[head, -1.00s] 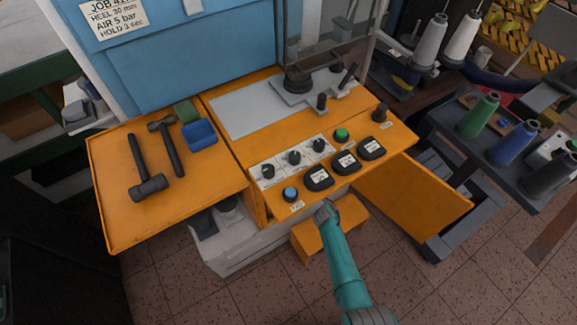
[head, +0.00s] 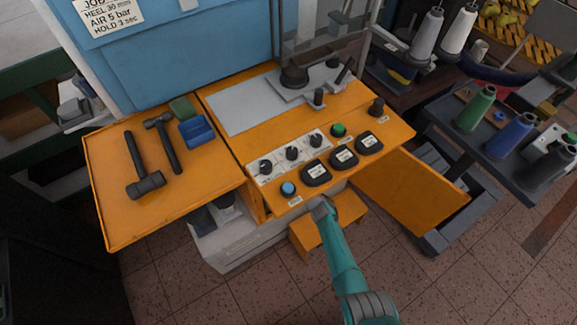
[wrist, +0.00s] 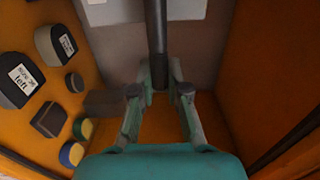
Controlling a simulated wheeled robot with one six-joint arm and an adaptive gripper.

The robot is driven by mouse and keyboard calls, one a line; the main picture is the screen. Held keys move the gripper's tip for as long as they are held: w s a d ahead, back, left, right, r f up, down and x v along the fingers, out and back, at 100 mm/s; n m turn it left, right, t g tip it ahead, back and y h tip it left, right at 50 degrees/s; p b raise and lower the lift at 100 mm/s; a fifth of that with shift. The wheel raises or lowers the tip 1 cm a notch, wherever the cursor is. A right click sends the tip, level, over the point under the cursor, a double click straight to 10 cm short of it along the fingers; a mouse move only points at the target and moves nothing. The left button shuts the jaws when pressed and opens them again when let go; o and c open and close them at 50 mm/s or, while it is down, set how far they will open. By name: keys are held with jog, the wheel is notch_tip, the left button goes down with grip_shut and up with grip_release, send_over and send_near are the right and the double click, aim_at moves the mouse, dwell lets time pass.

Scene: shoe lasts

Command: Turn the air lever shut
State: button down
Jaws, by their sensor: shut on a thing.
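A dark straight bar (wrist: 157,40), which looks like the air lever, comes down from the top middle of the wrist view. My gripper (wrist: 160,84) has its two teal fingers on either side of the bar's lower end and is shut on it. The bar points nearly straight along the view. In the head view my teal arm reaches in below the front of the orange control panel (head: 386,148). There my fingers and the lever are hidden or too small to make out.
Orange walls stand close left and right in the wrist view. Dark blocks, one labelled "left" (wrist: 20,78), sit at the left. In the head view an orange door (head: 410,190) hangs open at the right. Hammers (head: 140,165) lie on the left shelf (head: 110,215).

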jog(key=c, duration=1.1)
grip_release()
jog(key=shift+c, duration=0.2)
jog(key=v, duration=1.2)
